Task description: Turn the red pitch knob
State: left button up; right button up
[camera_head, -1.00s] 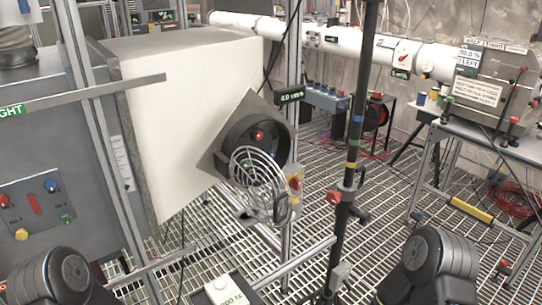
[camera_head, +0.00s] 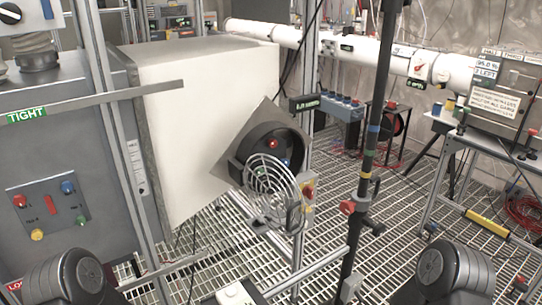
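Several red knobs show, and I cannot tell which one is the pitch knob. One red knob (camera_head: 347,207) sits on the dark upright pole (camera_head: 370,150) right of the middle. A red knob (camera_head: 273,143) shows inside the round black fan housing (camera_head: 262,150), whose wire guard (camera_head: 272,188) hangs in front. Another red knob (camera_head: 18,201) is on the grey panel at the left. Parts of my two arms show at the bottom left and bottom right. Neither gripper is in view.
A large white box (camera_head: 205,110) stands behind the fan. A metal rail (camera_head: 95,103) crosses at the left, and a white pipe (camera_head: 350,48) runs along the back. A table with a grey box (camera_head: 500,95) stands at the right. The grated floor (camera_head: 400,240) between is largely open.

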aim_at(273, 143)
jog(key=l+u, duration=0.2)
jog(key=u, duration=0.55)
jog(key=k+l+u, duration=0.2)
jog(key=l, duration=0.2)
jog(key=l+u, duration=0.2)
jog(key=l, duration=0.25)
jog(key=k+l+u, duration=0.2)
jog(key=l, duration=0.2)
jog(key=k+l+u, duration=0.2)
jog(key=l, duration=0.2)
jog(key=k+l, duration=0.1)
jog(key=l, duration=0.2)
jog(key=k+l, duration=0.1)
jog(key=l, duration=0.2)
